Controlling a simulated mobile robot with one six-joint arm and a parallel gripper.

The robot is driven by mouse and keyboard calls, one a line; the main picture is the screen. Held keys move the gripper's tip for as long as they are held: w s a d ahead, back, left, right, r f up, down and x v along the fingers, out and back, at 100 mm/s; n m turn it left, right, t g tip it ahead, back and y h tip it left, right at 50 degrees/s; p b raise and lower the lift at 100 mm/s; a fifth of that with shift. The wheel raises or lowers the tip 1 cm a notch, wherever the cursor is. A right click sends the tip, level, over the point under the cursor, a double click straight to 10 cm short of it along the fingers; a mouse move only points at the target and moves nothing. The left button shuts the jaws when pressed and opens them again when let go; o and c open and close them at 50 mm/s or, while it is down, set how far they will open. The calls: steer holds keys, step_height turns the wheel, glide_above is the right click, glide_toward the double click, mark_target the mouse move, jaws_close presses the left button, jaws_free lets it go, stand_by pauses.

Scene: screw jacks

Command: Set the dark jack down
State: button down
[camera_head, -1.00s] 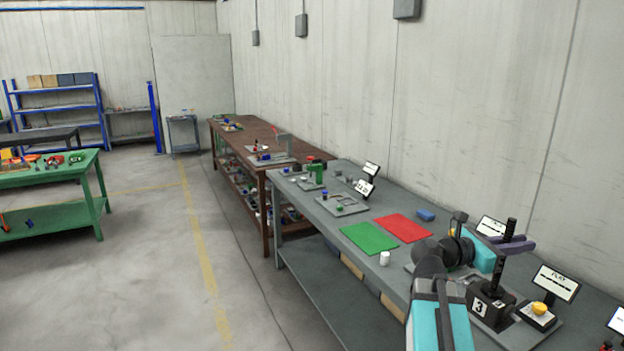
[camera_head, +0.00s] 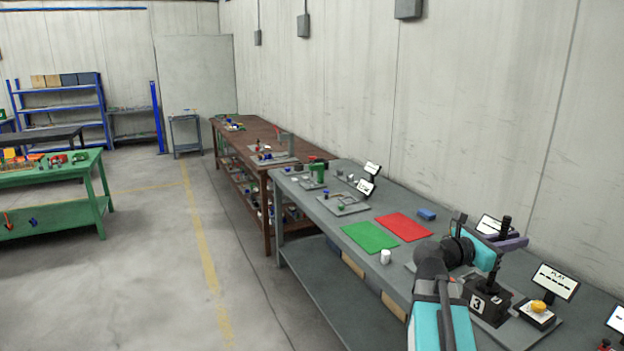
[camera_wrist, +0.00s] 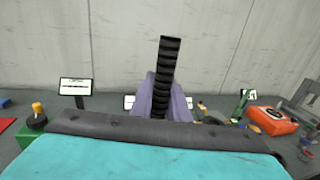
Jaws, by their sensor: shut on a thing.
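The dark jack (camera_head: 484,302) is a black block with a white label reading 3 and a tall black threaded screw. It appears near upright at the grey plate (camera_head: 520,303) on the near bench; I cannot tell whether its base touches the plate. My gripper (camera_head: 504,243) has purple fingers and is shut on the screw, below its top. In the wrist view the ribbed screw (camera_wrist: 166,65) rises between the purple fingers (camera_wrist: 180,104), leaning slightly right. The jack's base is hidden there behind my wrist.
A yellow button box (camera_head: 537,313) and a PLAY sign (camera_head: 556,281) stand right of the jack. Left are a white cylinder (camera_head: 385,256), a green mat (camera_head: 368,237), a red mat (camera_head: 403,227) and a blue block (camera_head: 427,214). The wall (camera_head: 490,110) runs behind the bench.

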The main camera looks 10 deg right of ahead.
steer(key=w+a+f+n+t+y, duration=0.3)
steer(key=w+a+n+t, duration=0.15)
steer(key=w, duration=0.35)
steer(key=w+a+f+n+t+y, duration=0.3)
steer(key=w+n+t, duration=0.1)
steer(key=w+t, duration=0.25)
steer(key=w+a+f+n+t+y, duration=0.3)
steer(key=w+a+n+t, duration=0.15)
steer(key=w, duration=0.45)
steer(key=s+a+f+n+y, duration=0.1)
steer(key=a+f+n+y, duration=0.45)
steer(key=a+y, duration=0.5)
steer(key=a+f+n+y, duration=0.55)
steer(key=a+y, duration=0.25)
steer(key=a, duration=0.5)
steer(key=s+a+f+n+g+y, duration=0.2)
steer(key=s+a+n+g+y, duration=0.3)
steer(key=s+a, duration=0.25)
steer(key=shift+y, duration=0.25)
steer(key=shift+d+f+b, duration=0.15)
steer(key=shift+f+b, duration=2.35)
steer(key=shift+b, duration=0.2)
